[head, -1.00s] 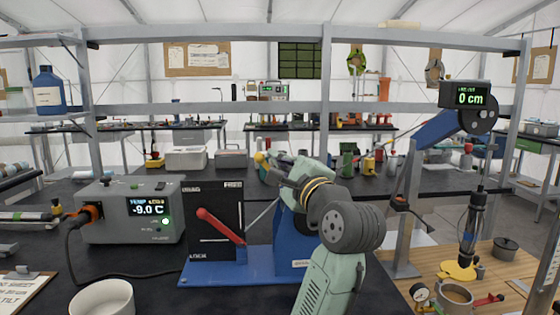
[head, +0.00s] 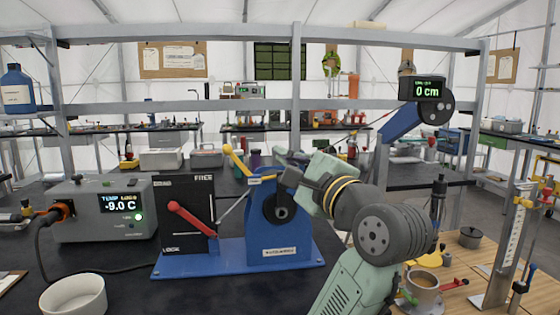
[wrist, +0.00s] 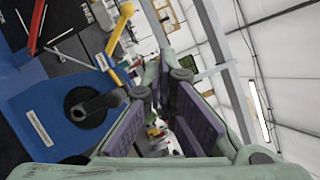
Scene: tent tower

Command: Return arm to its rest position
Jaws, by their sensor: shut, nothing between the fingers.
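My arm reaches in from the bottom right of the head view. My gripper is behind and just right of the blue winch (head: 280,235), with its fingertips partly hidden in the head view. In the wrist view my gripper (wrist: 164,78) is shut and empty, its purple-padded fingers pointing away from the camera. The winch's yellow crank handle (head: 237,162) stands to the left of my gripper in the head view. In the wrist view the yellow handle (wrist: 119,32) and blue winch body (wrist: 35,105) lie left of the fingers, apparently apart from them.
A black panel with a red lever (head: 190,218) is left of the winch. A temperature box (head: 100,232) reads -9.0 C. A white bowl (head: 75,296) is at front left. A metal shelf frame (head: 295,75) rises behind. A cup (head: 425,290) is on the wooden table at right.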

